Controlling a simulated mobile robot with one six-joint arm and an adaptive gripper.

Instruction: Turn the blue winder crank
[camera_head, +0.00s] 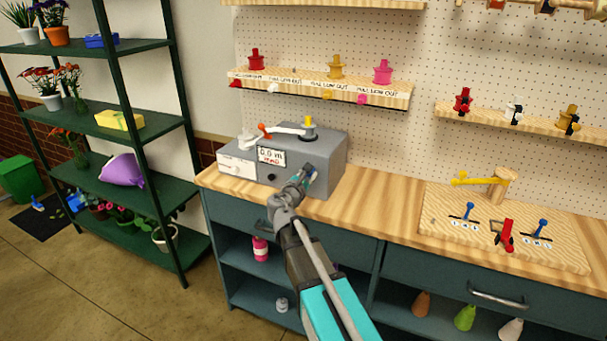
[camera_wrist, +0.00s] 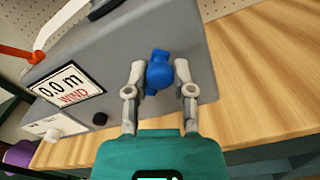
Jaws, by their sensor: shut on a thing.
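The winder is a grey box (camera_head: 325,160) at the left end of the wooden bench, with a display (camera_head: 271,157) reading 0.0 m and WIND. The blue crank (camera_wrist: 159,72) is on the box's front face in the wrist view. My gripper (camera_wrist: 160,78) is shut on the crank's blue knob, one finger on each side. In the head view my gripper (camera_head: 303,178) reaches the front of the box and mostly hides the crank. The crank's far part shows only partly between the fingers.
A black knob (camera_wrist: 100,119) sits beside the display. A white arm with an orange-red tip (camera_head: 264,129) and a yellow-topped post (camera_head: 308,124) are on top of the box. A wooden board with levers (camera_head: 500,225) lies at right; bare bench lies between.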

